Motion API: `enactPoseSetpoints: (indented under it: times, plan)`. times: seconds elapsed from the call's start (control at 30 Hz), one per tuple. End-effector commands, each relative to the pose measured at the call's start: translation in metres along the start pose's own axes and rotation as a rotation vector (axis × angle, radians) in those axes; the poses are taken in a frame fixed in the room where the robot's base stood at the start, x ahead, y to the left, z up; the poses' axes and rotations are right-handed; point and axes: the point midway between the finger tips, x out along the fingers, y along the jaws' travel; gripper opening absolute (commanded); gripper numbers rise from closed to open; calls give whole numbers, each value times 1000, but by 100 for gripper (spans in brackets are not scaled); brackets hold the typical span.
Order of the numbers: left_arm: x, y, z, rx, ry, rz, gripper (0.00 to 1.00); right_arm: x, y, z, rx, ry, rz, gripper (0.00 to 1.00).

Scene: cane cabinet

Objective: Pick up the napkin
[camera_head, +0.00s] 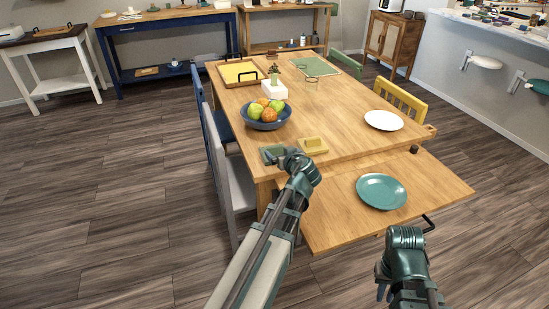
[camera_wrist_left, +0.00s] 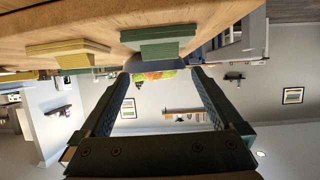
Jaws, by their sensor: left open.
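Two folded cloth-like stacks lie on the wooden table (camera_head: 335,110): a green one (camera_head: 271,154) at the table's near left corner and a yellow one (camera_head: 313,146) to its right. Either could be the napkin. In the left wrist view, which looks upside down, the green stack (camera_wrist_left: 158,40) is above the middle and the yellow stack (camera_wrist_left: 68,52) is at left. My left gripper (camera_wrist_left: 163,72) is open, with nothing between its fingers. In the head view it (camera_head: 284,157) is beside the green stack, partly covering it. My right gripper (camera_head: 384,284) is low at right; its fingers are unclear.
A blue bowl of fruit (camera_head: 254,124) stands behind the stacks. A teal plate (camera_head: 381,191) lies on the lower front leaf (camera_head: 330,215), and a white plate (camera_head: 383,120) on the tabletop. Open floor lies to the left.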

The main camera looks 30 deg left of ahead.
Motion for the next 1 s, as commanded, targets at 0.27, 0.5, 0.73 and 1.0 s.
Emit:
enactPoseSetpoints:
  times: [0.27, 0.5, 0.73, 1.0]
  plan:
    - [16, 0, 0, 1, -1, 0, 100, 6, -1, 0, 0, 0, 0, 17]
    - [27, 0, 2, 0, -1, -1, 100, 12, -1, -1, 0, 0, 0, 17]
    - [61, 0, 5, -1, -1, -2, 100, 27, -3, -2, 0, 0, 0, 17]
    - [68, -2, 3, 0, 0, 0, 100, 28, -3, -2, 0, 0, 0, 17]
